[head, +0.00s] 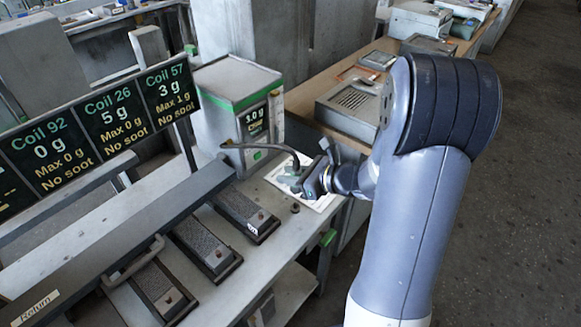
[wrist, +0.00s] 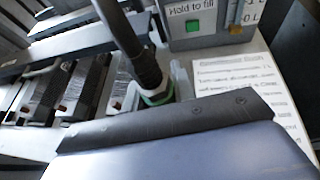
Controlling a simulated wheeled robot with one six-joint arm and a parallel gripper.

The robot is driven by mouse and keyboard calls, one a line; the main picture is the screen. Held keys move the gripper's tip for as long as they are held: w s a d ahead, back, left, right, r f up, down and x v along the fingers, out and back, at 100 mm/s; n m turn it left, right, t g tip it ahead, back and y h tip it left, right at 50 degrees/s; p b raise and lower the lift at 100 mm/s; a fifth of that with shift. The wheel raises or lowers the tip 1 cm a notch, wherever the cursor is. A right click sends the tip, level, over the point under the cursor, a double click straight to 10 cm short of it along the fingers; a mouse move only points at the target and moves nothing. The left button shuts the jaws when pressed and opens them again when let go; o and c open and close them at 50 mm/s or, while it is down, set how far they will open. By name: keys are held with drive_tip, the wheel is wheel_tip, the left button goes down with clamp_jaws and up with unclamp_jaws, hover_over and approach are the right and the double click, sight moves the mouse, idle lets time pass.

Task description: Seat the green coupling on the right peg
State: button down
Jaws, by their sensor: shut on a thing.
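The green coupling (wrist: 158,97) is a green ring with a pale collar at the end of a thick black hose (wrist: 128,45) in the wrist view. In the head view the hose (head: 262,148) arches from the left down to my gripper (head: 303,182), where the coupling is too small to make out clearly. My gripper is shut on the coupling, above the bench near a printed sheet. Its fingertips are largely hidden behind the dark bolted plate in the wrist view. I cannot make out the right peg for certain; a small dark stub (head: 295,208) stands on the bench.
A white canister (head: 228,95) with a green band and a readout stands behind the hose. Several dark slotted units (head: 208,248) line the bench to the left. A printed sheet (wrist: 240,88) lies beside the "Hold to fill" box (wrist: 190,22). A sign board (head: 100,125) rises at the left.

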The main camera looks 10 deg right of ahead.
drive_tip(key=shift+f+b, duration=1.7)
drive_tip(key=shift+f, duration=0.55)
drive_tip(key=shift+f+b, duration=1.4)
drive_tip(key=shift+f, duration=0.05)
drive_tip(key=c, duration=1.1)
unclamp_jaws()
drive_tip(key=v, duration=1.1)
drive_tip(key=shift+w+a, duration=0.1)
drive_tip(key=x, duration=1.1)
drive_tip(key=shift+r+p, duration=0.4)
drive_tip(key=shift+f, duration=0.1)
